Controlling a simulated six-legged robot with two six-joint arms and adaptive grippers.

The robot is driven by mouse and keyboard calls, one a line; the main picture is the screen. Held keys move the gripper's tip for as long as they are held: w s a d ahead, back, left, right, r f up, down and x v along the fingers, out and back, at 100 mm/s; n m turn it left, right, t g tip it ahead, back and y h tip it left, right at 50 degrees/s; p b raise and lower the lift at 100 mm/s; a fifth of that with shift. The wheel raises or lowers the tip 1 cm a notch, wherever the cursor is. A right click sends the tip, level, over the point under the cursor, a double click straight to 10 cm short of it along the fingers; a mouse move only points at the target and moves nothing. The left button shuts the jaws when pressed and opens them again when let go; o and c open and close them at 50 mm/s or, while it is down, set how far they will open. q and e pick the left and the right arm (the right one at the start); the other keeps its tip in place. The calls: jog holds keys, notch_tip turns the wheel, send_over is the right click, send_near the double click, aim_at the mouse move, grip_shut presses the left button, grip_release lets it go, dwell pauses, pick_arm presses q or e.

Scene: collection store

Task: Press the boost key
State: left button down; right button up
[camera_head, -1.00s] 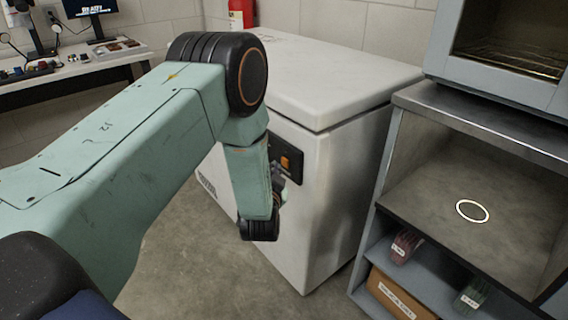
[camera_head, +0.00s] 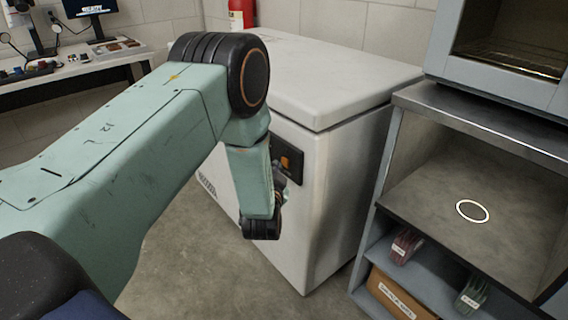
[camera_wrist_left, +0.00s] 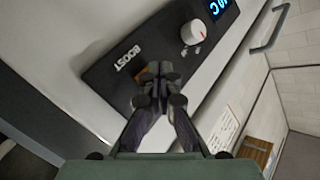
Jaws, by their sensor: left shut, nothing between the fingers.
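The boost key is an orange square on the dark control panel (camera_head: 287,150) on the front of the white chest freezer (camera_head: 325,195). In the left wrist view the key (camera_wrist_left: 142,73) shows beside the fingertips, under the word BOOST, and is partly covered by them. My left gripper (camera_head: 279,179) is shut and empty, its tips (camera_wrist_left: 158,70) at the panel by the key. I cannot tell whether they touch it. The panel also holds a white knob (camera_wrist_left: 194,32) and a blue-lit display (camera_wrist_left: 219,8). My right gripper is not in view.
A grey shelf unit (camera_head: 379,205) with a white ring mark (camera_head: 472,211) on its upper shelf stands right of the freezer. A desk (camera_head: 75,68) stands at the back left, and a red extinguisher (camera_head: 236,14) behind the freezer. Floor in front is clear.

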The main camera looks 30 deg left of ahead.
pick_arm(q)
jog(key=shift+w+d, duration=0.25)
jog(key=shift+w, duration=0.35)
dwell(0.8)
dwell(0.4)
jog(key=shift+s+a+p, duration=0.3)
jog(key=shift+s+p, duration=0.1)
jog(key=shift+s, duration=0.45)
jog(key=s+p, duration=0.1)
jog(key=s+a, duration=0.1)
jog(key=s, duration=0.1)
jog(key=s+a+p, duration=0.1)
jog(key=shift+s+p, duration=0.35)
dwell(0.5)
